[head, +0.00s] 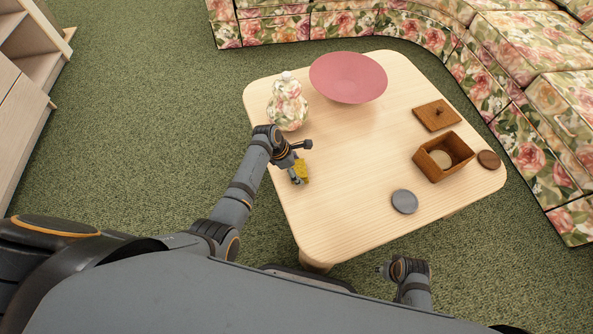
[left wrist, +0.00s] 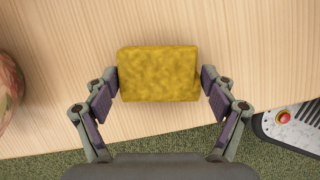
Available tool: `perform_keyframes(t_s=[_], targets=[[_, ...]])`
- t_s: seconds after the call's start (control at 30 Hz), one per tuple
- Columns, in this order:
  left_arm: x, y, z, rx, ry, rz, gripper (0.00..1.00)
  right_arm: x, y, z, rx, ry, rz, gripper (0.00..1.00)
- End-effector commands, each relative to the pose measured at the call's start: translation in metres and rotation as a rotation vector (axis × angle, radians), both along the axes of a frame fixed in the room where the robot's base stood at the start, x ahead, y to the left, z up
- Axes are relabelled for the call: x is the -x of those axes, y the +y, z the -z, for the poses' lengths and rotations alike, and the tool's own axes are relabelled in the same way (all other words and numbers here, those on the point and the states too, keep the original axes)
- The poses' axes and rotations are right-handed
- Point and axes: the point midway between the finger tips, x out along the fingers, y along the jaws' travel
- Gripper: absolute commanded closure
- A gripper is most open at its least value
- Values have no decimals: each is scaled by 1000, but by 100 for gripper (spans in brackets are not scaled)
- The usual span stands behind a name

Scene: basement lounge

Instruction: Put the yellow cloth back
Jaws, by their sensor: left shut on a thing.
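The yellow cloth (head: 304,172) is a small, thick, block-like piece near the left edge of the table. In the left wrist view the cloth (left wrist: 158,74) lies between both fingers, with bare wood behind it. My left gripper (head: 299,172) is shut on it, pointing down over the tabletop; its fingers (left wrist: 160,82) meet the cloth's left and right sides. I cannot tell whether the cloth touches the wood.
The pale wooden table (head: 350,180) holds a floral jar (head: 287,107), a pink bowl (head: 348,77), an open wooden box (head: 437,163), a flat wooden lid (head: 437,115), a grey disc (head: 404,201) and a brown disc (head: 489,159). The table's middle is clear. A floral sofa (head: 510,90) curves behind.

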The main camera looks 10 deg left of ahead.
Motion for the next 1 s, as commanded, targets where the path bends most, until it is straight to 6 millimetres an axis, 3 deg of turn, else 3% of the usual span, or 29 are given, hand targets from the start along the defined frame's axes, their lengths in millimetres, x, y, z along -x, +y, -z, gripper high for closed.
perform_keyframes(t_s=[0.37, 0.4, 0.5, 0.93, 1.0], targets=[[0, 0, 1, 0, 0, 0, 46, -1, 1, -3, -1, 1, 0, 60], [0, 0, 2, 0, 1, 0, 15, -1, 1, -3, -2, 1, 0, 60], [0, 0, 2, 0, 0, 0, 1, -1, 1, -4, -1, 1, 0, 60], [0, 1, -2, 0, -1, 0, 0, -1, 1, -5, -1, -2, 0, 60], [1, 3, -8, -1, -2, -1, 0, 1, -2, 3, 3, -2, 0, 60]])
